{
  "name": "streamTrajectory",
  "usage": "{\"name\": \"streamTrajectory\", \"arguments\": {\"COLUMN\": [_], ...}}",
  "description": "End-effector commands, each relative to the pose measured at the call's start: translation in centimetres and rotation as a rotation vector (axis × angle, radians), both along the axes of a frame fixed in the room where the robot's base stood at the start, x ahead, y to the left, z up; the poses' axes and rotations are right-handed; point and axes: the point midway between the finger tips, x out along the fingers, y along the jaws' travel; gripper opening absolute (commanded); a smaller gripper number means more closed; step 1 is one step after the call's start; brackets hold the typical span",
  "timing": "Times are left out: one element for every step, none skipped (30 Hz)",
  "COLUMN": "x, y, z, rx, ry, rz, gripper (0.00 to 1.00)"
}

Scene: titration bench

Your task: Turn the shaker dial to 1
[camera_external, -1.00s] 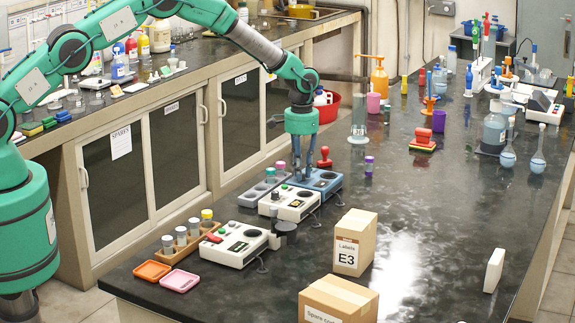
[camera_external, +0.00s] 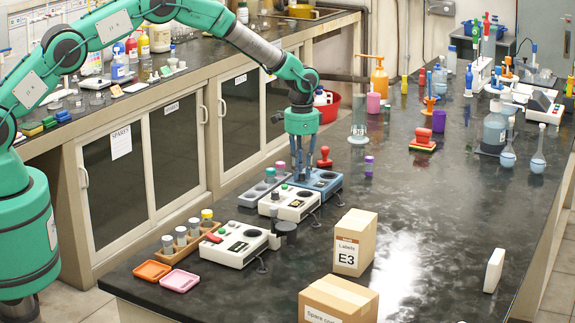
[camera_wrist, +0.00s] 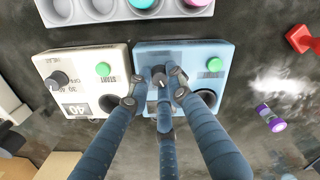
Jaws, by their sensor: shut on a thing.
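The blue shaker (camera_external: 325,181) stands on the dark bench beside a white device, and it fills the middle of the wrist view (camera_wrist: 143,98). Its dark dial (camera_wrist: 159,78) sits left of a green button (camera_wrist: 214,65). My gripper (camera_external: 302,174) points straight down over the shaker. In the wrist view its blue fingers (camera_wrist: 160,88) close around the dial and partly cover it. The dial's markings are hidden or too small to read.
A white heater-like device (camera_external: 293,203) with its own knob (camera_wrist: 57,80) stands directly left of the shaker. A grey rack (camera_external: 262,191) lies behind them. A red stamp (camera_external: 324,158) and a purple-capped vial (camera_wrist: 270,117) are to the right. Open bench lies further right.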

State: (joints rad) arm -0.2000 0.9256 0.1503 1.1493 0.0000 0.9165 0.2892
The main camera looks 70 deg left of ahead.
Motion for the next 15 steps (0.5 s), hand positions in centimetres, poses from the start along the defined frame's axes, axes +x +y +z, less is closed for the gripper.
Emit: {"name": "streamTrajectory", "arguments": {"x": [0.01, 0.01, 0.01, 0.01, 0.02, 0.01, 0.02, 0.02, 0.02, 0.02, 0.02, 0.01, 0.01, 0.01, 0.02], "y": [-0.11, -0.11, -0.11, -0.11, -0.11, -0.11, -0.11, -0.11, -0.1, -0.09, -0.08, -0.07, -0.06, -0.06, -0.05], "z": [0.0, 0.01, 0.01, 0.0, 0.01, 0.0, 0.01, 0.01, 0.01, 0.01, 0.0, 0.01, 0.01, 0.0, 0.0], "rx": [-0.001, -0.001, -0.001, -0.001, -0.001, -0.001, -0.001, -0.001, -0.001, -0.001, -0.001, 0.0, 0.0, 0.0, 0.0], "ry": [0.0, 0.0, 0.0, 0.0, 0.0, 0.0, 0.0, 0.0, 0.0, 0.0, 0.0, 0.0, 0.0, 0.0, 0.0], "rz": [0.0, 0.0, 0.0, 0.0, 0.0, 0.001, 0.001, 0.001, 0.001, 0.001, 0.001, 0.001, 0.001, 0.001, 0.001], "gripper": [0.0, 0.0, 0.0, 0.0, 0.0, 0.0, 0.23, 0.29, 0.37, 0.38, 0.38, 0.38, 0.38, 0.38, 0.38]}}
